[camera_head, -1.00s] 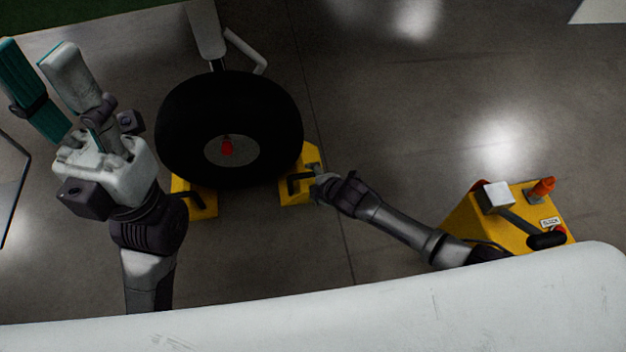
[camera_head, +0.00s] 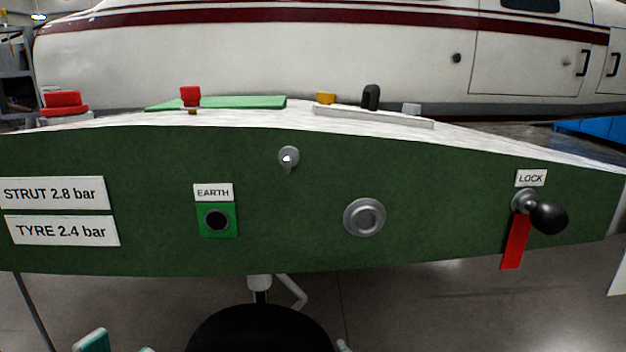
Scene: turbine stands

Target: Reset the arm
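Only the teal fingertips of my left gripper (camera_head: 119,346) show, at the bottom left edge of the head view. They stand apart with a gap between them, and I see nothing held there. The rest of the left arm is below the frame. A small grey piece, which looks like the tip of my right gripper (camera_head: 343,346), shows at the bottom edge just right of the black tyre. Its fingers are too cut off to tell their state.
A green panel (camera_head: 300,245) spans the view with an EARTH socket (camera_head: 217,220), a round grey fitting (camera_head: 364,217) and a LOCK handle (camera_head: 547,217) with a red tag. The black tyre (camera_head: 258,332) is below. A white aircraft (camera_head: 280,62) stands behind. Bare floor (camera_head: 430,310) lies lower right.

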